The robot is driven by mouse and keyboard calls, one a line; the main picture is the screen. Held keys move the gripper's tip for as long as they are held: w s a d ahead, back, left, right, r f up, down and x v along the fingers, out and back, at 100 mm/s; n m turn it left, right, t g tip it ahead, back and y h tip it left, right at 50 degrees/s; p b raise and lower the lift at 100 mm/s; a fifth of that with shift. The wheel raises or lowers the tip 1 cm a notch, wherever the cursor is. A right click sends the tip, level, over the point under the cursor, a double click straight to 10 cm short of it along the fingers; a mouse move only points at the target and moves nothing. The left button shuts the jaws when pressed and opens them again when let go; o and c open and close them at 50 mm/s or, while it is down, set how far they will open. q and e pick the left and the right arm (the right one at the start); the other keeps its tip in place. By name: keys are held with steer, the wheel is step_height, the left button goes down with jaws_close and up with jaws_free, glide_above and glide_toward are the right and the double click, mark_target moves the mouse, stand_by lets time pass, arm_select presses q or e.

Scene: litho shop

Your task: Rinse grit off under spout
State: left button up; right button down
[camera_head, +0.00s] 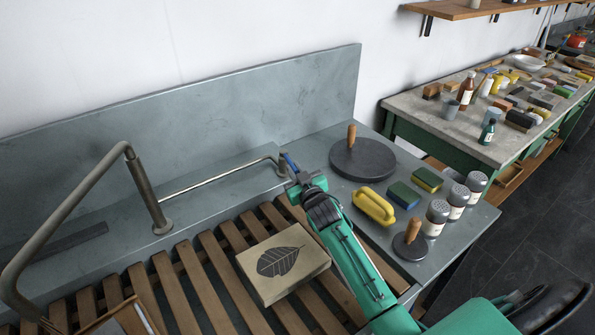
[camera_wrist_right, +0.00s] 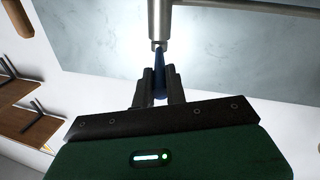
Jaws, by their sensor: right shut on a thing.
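A printing stone (camera_head: 283,262) with a dark leaf drawing lies on the wooden slats of the sink. A large bent metal spout (camera_head: 70,205) rises from a round base at left; its outer end curves down near the lower left corner, away from the stone. A thin metal pipe (camera_head: 220,179) runs right from it. My right gripper (camera_head: 293,175) is at the pipe's right end, shut on a slim blue handle (camera_wrist_right: 159,68). In the right wrist view the handle's tip meets a grey metal fitting (camera_wrist_right: 158,22). My left gripper is not in view.
On the grey counter right of my right arm are a large black disc with a wooden knob (camera_head: 363,160), a smaller one (camera_head: 410,245), a yellow handled block (camera_head: 373,207), sponges (camera_head: 403,194) and several shakers (camera_head: 457,203). A cluttered bench (camera_head: 415,104) stands behind.

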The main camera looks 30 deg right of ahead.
steer(key=shift+r, duration=0.15)
steer(key=c, duration=1.4)
jaws_free()
steer(key=shift+c, duration=0.2)
